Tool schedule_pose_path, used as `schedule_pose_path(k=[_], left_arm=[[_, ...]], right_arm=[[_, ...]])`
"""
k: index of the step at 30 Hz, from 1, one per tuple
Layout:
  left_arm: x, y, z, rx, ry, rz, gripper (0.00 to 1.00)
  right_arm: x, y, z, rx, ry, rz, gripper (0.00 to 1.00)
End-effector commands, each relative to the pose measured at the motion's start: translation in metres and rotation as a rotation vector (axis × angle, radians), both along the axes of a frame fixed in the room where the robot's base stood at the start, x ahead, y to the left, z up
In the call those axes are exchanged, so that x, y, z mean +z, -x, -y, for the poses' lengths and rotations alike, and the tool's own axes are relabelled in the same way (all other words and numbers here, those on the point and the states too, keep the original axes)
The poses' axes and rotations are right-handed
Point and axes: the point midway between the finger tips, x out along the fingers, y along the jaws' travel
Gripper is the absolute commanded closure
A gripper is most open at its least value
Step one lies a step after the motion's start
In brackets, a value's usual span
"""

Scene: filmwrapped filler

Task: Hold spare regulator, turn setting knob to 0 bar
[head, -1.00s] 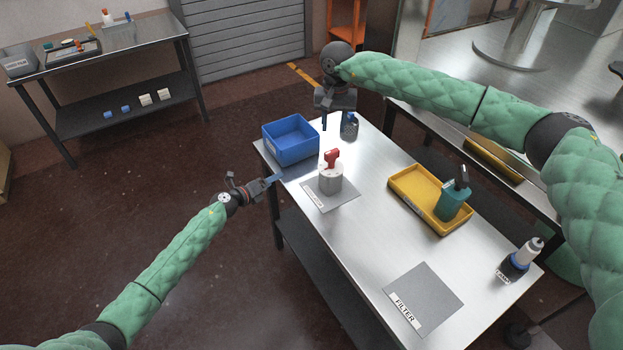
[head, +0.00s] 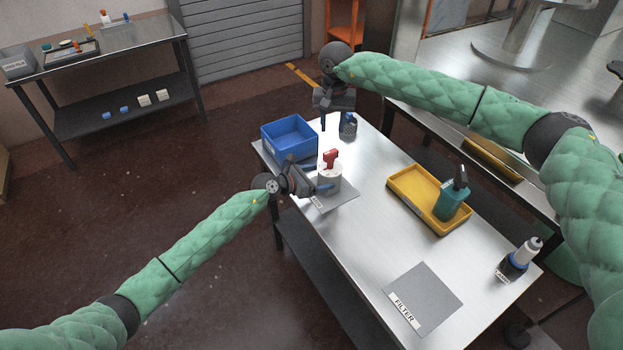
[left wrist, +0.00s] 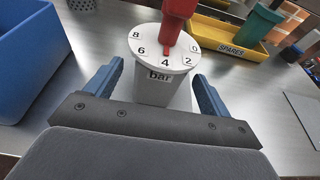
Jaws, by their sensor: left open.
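The regulator (head: 332,178) is a light grey cylinder with a red knob (head: 330,158). It stands upright on a grey mat (head: 343,197) near the table's left edge. In the left wrist view its dial (left wrist: 152,62) carries 0, 2, 4, 6, 8 and "bar", and the red pointer (left wrist: 166,50) is at 4. My left gripper (head: 318,178) is open and low, with its blue fingers on either side of the regulator body; no contact is visible. My right gripper (head: 337,120) points down at the table's far end, apparently open, beside a dark mesh cup (head: 349,129).
A blue bin (head: 290,137) stands close behind my left gripper. A yellow tray (head: 405,196), labelled SPARES, holds a teal item (head: 453,206). A FILTER mat (head: 428,295) and a dark-and-white bottle (head: 518,260) are at the near end. The table middle is clear.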

Motion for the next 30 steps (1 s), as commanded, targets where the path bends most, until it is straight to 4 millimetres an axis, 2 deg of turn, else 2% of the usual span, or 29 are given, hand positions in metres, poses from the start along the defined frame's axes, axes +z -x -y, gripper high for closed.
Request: schedule_pose_path(k=[3, 9, 22, 23, 30], left_arm=[[-0.004, -0.01, 0.014, 0.001, 0.002, -0.001, 0.18], [-0.012, -0.022, 0.029, 0.002, 0.002, -0.002, 0.18], [-0.014, -0.027, 0.036, 0.001, 0.002, -0.002, 0.18], [-0.014, -0.027, 0.036, 0.001, 0.002, -0.002, 0.22], [-0.014, -0.027, 0.036, 0.001, 0.002, -0.002, 0.69]], right_arm=[[0.0, 0.0, 0.0, 0.0, 0.0, 0.0, 0.64], [0.0, 0.0, 0.0, 0.0, 0.0, 0.0, 0.64], [0.0, 0.0, 0.0, 0.0, 0.0, 0.0, 0.64], [0.0, 0.0, 0.0, 0.0, 0.0, 0.0, 0.64], [0.0, 0.0, 0.0, 0.0, 0.0, 0.0, 0.64]])
